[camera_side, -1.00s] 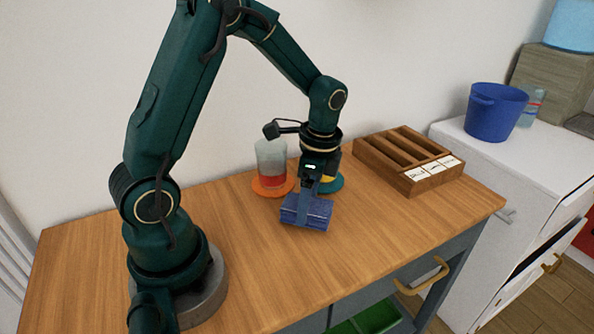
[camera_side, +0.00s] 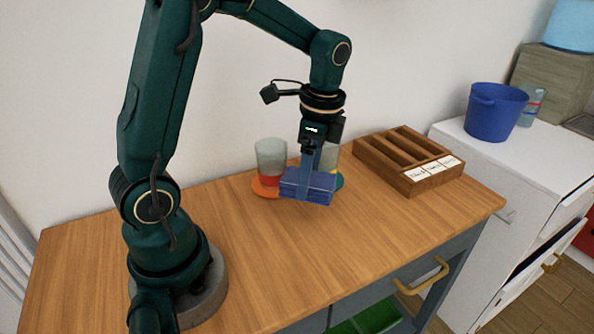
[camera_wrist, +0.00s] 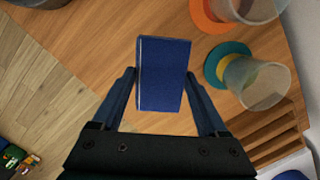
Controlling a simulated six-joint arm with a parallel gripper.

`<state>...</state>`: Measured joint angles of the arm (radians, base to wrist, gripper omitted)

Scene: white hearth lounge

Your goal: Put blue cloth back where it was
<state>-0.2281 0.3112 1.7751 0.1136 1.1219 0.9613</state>
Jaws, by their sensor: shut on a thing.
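In the wrist view the cloth (camera_wrist: 162,75) sits between the two fingers of my gripper (camera_wrist: 160,76). The near finger covers part of the cloth in the side view.
A glass with red contents (camera_side: 271,160) stands on an orange coaster (camera_side: 263,190) behind the cloth. A wooden compartment tray (camera_side: 385,172) lies right. The table's front is clear; an open drawer (camera_side: 370,318) shows below.

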